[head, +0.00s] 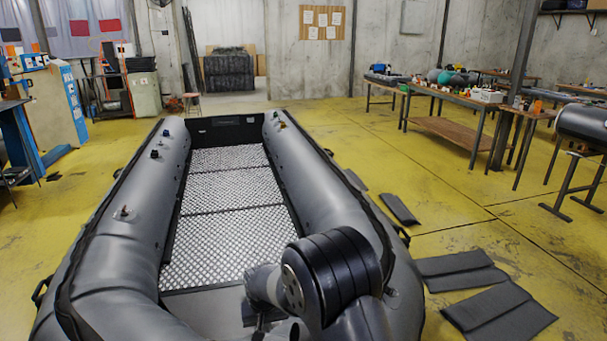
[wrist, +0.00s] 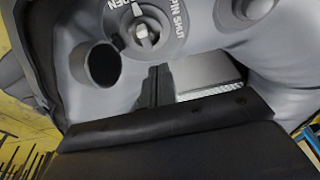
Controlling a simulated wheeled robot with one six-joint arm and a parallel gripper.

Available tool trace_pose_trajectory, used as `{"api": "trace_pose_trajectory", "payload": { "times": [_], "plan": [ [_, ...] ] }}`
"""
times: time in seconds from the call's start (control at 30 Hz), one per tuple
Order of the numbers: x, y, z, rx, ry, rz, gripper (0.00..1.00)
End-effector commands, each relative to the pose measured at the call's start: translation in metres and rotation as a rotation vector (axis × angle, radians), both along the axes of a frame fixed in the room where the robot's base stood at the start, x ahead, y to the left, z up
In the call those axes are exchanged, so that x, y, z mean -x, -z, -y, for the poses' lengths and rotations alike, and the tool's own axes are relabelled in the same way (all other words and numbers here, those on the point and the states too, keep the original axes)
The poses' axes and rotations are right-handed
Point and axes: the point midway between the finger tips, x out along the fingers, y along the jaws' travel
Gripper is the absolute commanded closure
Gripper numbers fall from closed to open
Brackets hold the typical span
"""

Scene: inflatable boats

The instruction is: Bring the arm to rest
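My arm (head: 330,275) is bent over the near end of a grey inflatable boat (head: 110,245), at the bottom of the head view. My gripper (wrist: 159,72) shows in the wrist view as two dark fingers close together, with nothing seen between them. In the head view the arm's links mostly hide it. In the wrist view a grey round valve part (wrist: 146,28) with upside-down lettering and a dark round opening (wrist: 103,64) lie beyond the fingers. They look apart from the fingers, but the exact distance cannot be told.
Dark flat pads (head: 500,312) lie on the yellow floor (head: 440,205) right of the boat. A workbench (head: 455,97) with tools stands at back right, and a blue-framed bench (head: 18,135) at left. The boat's textured deck (head: 230,190) is clear.

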Motion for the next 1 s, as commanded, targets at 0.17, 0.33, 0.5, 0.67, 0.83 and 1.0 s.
{"api": "trace_pose_trajectory", "payload": {
  "times": [0.17,0.33,0.5,0.67,0.83,1.0],
  "plan": [
    [0.005,-0.027,-0.028,0.0,-0.004,0.001,1.0],
    [0.001,0.002,-0.002,0.002,0.004,-0.004,1.0],
    [-0.004,0.024,0.024,0.002,0.004,-0.003,1.0],
    [0.0,0.039,0.017,0.001,-0.005,-0.002,1.0],
    [0.004,0.047,0.006,0.0,-0.001,-0.001,1.0],
    [0.005,0.049,0.005,0.0,0.001,-0.002,1.0]
  ]
}}
